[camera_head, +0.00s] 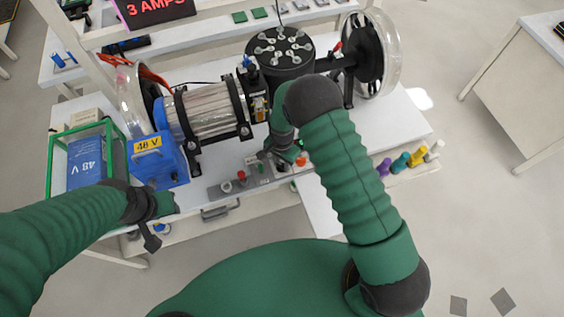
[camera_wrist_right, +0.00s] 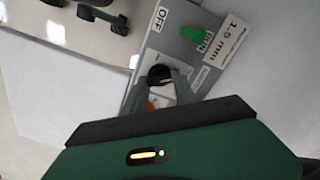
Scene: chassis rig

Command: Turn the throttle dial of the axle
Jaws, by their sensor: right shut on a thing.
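The axle assembly, with a ribbed silver motor (camera_head: 210,112) and clear-rimmed wheels (camera_head: 388,52), lies across the white table. A grey control panel (camera_head: 228,188) sits at its front edge. In the right wrist view, the panel (camera_wrist_right: 172,42) carries OFF and RUN labels and a green knob (camera_wrist_right: 193,34). My right gripper (camera_wrist_right: 161,88) is shut on the dark round dial (camera_wrist_right: 160,72), one finger on each side. In the head view my right gripper (camera_head: 278,156) is over the panel, partly hidden by its arm. My left gripper (camera_head: 160,222) is open and empty near the front left edge.
A blue 48 V box (camera_head: 157,160) stands beside the motor, and a green-framed crate (camera_head: 117,146) holds another blue battery (camera_head: 86,163). Several coloured knobs (camera_head: 401,162) stand at the right front. A bare strip of table lies right of the panel.

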